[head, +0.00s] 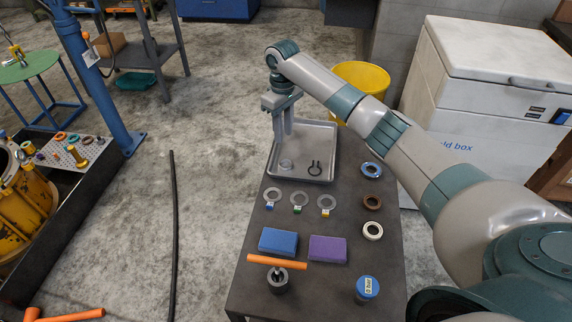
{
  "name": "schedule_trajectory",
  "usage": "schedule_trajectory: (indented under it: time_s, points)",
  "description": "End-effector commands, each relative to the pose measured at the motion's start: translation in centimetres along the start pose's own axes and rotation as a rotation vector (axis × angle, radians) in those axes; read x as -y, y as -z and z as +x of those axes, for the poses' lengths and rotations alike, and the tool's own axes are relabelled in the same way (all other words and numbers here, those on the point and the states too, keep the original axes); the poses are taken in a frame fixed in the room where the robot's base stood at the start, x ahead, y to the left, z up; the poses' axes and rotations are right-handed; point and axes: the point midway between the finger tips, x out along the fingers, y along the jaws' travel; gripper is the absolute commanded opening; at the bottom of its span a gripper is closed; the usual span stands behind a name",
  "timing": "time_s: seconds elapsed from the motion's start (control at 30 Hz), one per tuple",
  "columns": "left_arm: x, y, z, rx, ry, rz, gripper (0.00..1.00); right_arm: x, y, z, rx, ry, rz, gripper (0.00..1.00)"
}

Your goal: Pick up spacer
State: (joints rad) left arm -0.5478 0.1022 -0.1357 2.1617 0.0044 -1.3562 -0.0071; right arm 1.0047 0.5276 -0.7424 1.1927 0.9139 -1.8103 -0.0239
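Several rings could be the spacer, and I cannot tell which one it is. A small pale, clear-looking ring (286,164) lies in the grey metal tray (318,180), left of a black snap ring (315,168). Three flat grey washers (299,198) with coloured tags lie in a row on the dark table in front of the tray. A blue ring (371,169), a brown ring (372,202) and a white ring (372,231) line the table's right side. My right gripper (283,140) points down over the tray's left part, above the pale ring, fingers apart and empty. My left gripper is out of view.
A blue block (278,241), a purple block (327,249), an orange-handled tool (278,261) and a blue-lidded jar (367,288) stand on the near part of the table. A yellow bin (363,76) and a white cold box (480,100) stand behind at right.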

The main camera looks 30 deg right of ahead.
Motion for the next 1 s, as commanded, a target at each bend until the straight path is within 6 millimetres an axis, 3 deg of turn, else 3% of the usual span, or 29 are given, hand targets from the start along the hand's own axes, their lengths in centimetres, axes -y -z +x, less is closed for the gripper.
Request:
schedule_trajectory:
  time_s: [0.3,0.43,1.0]
  points:
    - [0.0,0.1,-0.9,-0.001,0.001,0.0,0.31,0.1,-0.1,5.9,0.003,0.002,-0.001,0.27]
    - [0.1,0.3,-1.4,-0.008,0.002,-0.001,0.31,0.1,0.0,7.5,0.002,0.001,0.0,0.27]
    - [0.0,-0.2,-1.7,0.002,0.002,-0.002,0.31,0.1,0.0,8.7,0.001,0.001,-0.001,0.27]
